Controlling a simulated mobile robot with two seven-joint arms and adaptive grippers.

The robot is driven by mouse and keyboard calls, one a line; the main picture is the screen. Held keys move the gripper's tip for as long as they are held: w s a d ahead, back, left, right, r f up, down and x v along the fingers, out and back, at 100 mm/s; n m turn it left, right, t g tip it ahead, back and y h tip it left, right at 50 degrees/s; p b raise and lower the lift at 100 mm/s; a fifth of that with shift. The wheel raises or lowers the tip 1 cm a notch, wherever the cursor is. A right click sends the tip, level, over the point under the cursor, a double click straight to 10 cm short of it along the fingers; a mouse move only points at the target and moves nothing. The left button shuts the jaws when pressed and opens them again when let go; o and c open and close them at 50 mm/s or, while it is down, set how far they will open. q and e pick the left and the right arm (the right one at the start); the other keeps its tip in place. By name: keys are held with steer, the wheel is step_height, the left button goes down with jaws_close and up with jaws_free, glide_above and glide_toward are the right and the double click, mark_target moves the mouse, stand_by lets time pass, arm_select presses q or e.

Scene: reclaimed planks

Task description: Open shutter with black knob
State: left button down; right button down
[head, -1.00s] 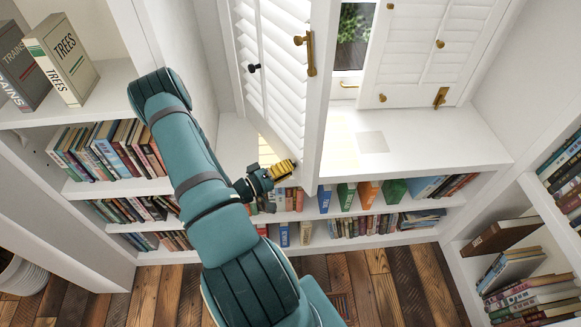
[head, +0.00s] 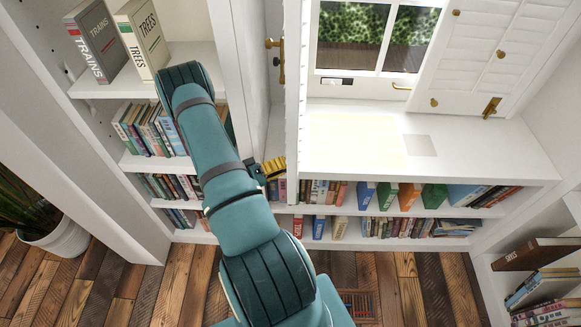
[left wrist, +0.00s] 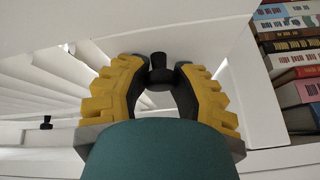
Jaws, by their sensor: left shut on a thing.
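The left-hand white shutter (head: 292,110) stands nearly edge-on in the head view, swung out from the window. In the left wrist view its face fills much of the picture, with louvres (left wrist: 60,88) at left. A black knob (left wrist: 159,68) sits on its frame between the yellow fingers of my left gripper (left wrist: 160,72), which is shut on it. A second black knob (left wrist: 46,123) shows at left. In the head view my left gripper (head: 272,166) is beside the shutter's lower part, and the knob is hidden there. My right gripper is not in view.
The right-hand shutter (head: 480,55) with brass knobs stands beside the window (head: 370,40). The white sill (head: 470,150) is clear. Bookshelves (head: 520,190) lie below it and at both sides. A potted plant (head: 62,238) stands on the wooden floor at left.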

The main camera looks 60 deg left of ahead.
arm_select(q)
steer(key=shift+s+a, duration=0.15)
steer(key=shift+a, duration=0.05)
stand_by(0.3)
steer(key=c, duration=0.7)
jaws_free()
steer(key=shift+c, duration=0.2)
steer(key=s, duration=1.2)
steer(key=shift+d, duration=0.2)
